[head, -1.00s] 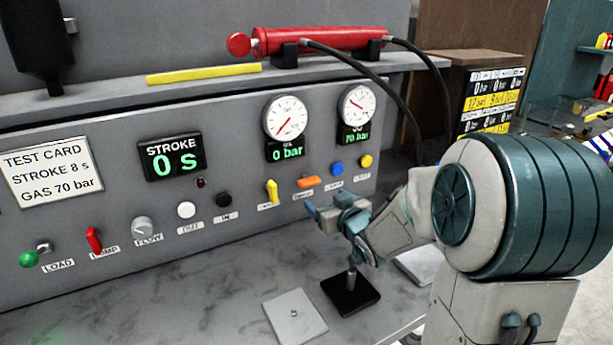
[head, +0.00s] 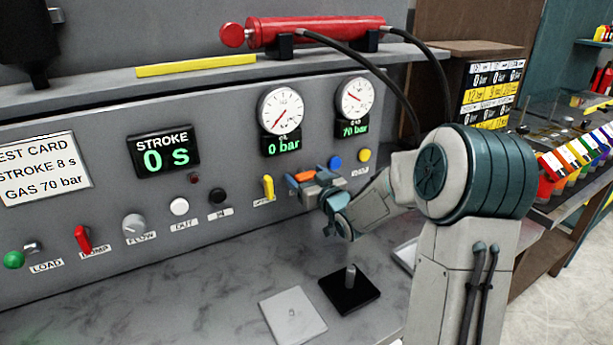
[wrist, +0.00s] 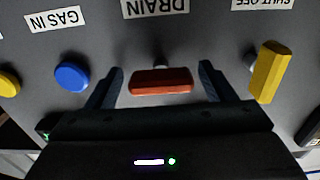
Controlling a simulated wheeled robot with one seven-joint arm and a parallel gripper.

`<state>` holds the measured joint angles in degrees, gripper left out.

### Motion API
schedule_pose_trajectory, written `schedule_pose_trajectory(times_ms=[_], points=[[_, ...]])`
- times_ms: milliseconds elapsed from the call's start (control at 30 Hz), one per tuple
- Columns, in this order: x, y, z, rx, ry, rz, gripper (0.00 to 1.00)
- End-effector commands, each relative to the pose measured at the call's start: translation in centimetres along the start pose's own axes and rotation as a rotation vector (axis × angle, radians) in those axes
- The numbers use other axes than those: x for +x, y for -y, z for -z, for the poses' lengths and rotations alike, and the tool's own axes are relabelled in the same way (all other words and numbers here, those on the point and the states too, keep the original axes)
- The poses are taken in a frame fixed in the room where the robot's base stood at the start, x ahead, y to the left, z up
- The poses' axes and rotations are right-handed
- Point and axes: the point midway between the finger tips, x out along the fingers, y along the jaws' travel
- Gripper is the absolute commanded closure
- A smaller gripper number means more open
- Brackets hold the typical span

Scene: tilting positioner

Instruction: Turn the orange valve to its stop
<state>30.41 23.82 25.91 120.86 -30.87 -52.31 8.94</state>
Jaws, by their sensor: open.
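The orange valve (head: 305,176) is a bar-shaped handle on the grey panel, lying roughly level. In the wrist view the orange valve (wrist: 161,81) shows between my two fingers, under the DRAIN label (wrist: 155,8). My gripper (head: 308,184) is at the panel, open around the valve. In the wrist view my gripper (wrist: 160,88) has a finger at each end of the handle, with a gap on both sides. Whether a fingertip touches the panel cannot be told.
A yellow handle (wrist: 267,72) under SHUT OFF is close beside one finger. A blue knob (wrist: 72,75) under GAS IN is near the other. Two gauges (head: 281,110) (head: 355,97) read 0 bar and 70 bar. A black block with a peg (head: 349,290) stands on the bench below.

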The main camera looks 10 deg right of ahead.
Motion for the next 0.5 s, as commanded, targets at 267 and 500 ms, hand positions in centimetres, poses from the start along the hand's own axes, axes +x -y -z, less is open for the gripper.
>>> schedule_pose_trajectory(times_ms=[267,500], points=[[0.11,0.12,-0.02,0.0,0.001,0.002,0.32],[0.09,0.1,-0.02,0.0,0.001,0.002,0.68]])
